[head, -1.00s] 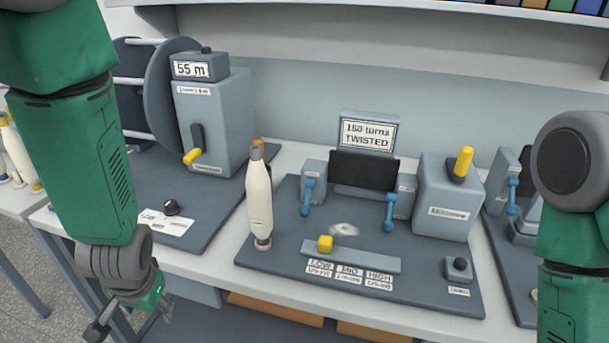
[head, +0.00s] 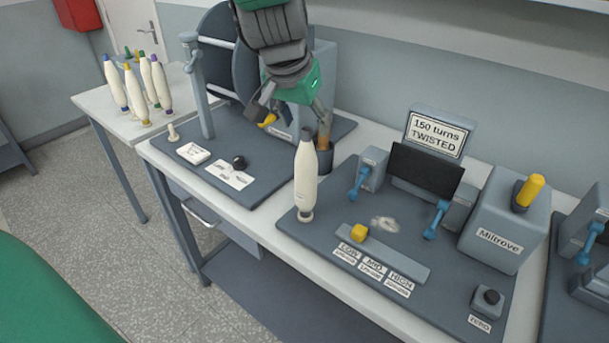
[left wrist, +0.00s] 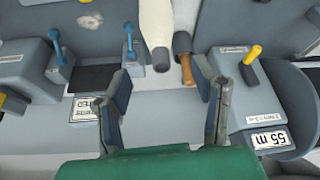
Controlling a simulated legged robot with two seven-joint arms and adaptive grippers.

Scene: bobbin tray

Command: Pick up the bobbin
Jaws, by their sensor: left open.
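The white bobbin (head: 306,182) stands upright on a small peg at the left edge of the twist tester's dark base. Its grey tip points up. In the left wrist view the bobbin (left wrist: 156,32) comes in from the top, with its tip just beyond my jaws. My left gripper (head: 291,122) is above and behind the bobbin's top, between it and the reel machine. Its two fingers are spread and empty, and they also show in the left wrist view (left wrist: 168,88). The gripper does not appear to touch the bobbin. My right gripper is out of view.
A dark cup (head: 324,161) with a brown-handled item stands close behind the bobbin. The reel machine (head: 283,146) is behind my gripper. The twist tester (head: 427,172) is to the right. Several bobbins (head: 139,88) stand on the left side table (head: 95,100).

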